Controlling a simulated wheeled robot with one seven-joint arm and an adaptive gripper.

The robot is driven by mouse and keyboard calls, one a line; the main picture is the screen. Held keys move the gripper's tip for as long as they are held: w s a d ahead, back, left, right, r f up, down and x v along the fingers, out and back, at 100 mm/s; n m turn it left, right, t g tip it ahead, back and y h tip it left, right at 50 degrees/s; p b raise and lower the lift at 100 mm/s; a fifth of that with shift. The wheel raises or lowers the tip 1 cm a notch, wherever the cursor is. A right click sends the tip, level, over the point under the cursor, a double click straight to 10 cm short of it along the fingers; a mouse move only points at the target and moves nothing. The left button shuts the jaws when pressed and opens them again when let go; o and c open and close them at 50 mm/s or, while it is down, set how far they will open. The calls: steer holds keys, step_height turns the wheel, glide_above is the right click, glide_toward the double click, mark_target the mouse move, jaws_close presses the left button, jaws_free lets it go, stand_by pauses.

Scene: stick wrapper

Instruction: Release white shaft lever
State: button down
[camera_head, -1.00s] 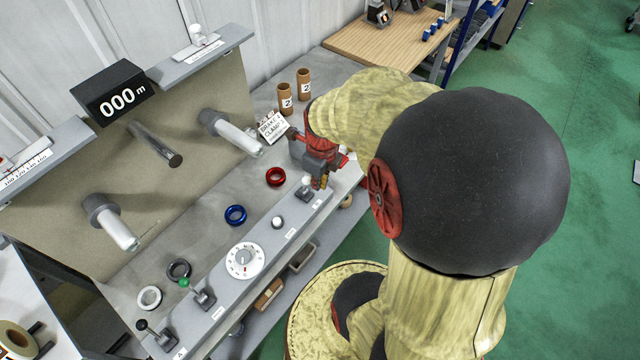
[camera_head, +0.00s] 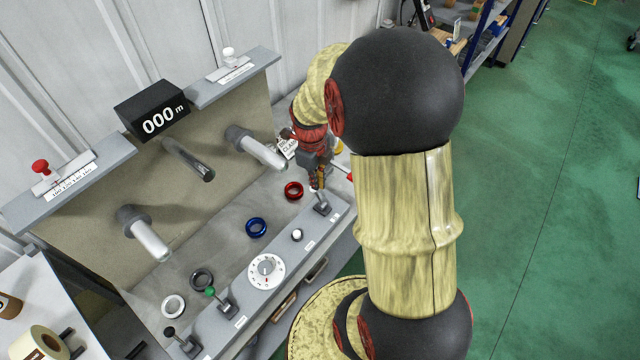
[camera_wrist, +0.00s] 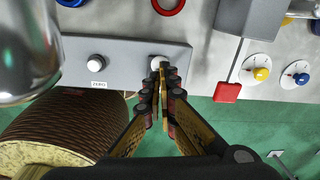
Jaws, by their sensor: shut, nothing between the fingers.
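The white shaft lever (camera_head: 321,207) stands at the right end of the grey control panel (camera_head: 240,318). In the head view its base and part of its stick show, and its knob is mostly hidden by my gripper (camera_head: 318,186). In the wrist view its white knob (camera_wrist: 157,62) is right at my gripper's tips (camera_wrist: 163,72), which are shut together with nothing between them. I cannot tell whether the tips touch the knob. I cannot tell the lever's exact tilt.
A green-knobbed lever (camera_head: 210,292) and a black-knobbed lever (camera_head: 168,331) stand further left. A dial (camera_head: 266,271) and white ZERO button (camera_head: 298,235) lie between. Red (camera_head: 293,191) and blue (camera_head: 256,228) rings lie behind. A red-handled lever (camera_wrist: 227,92) is right of my gripper.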

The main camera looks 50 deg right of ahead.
steer(key=shift+w+f, duration=0.1)
steer(key=shift+w, duration=0.2)
stand_by(0.4)
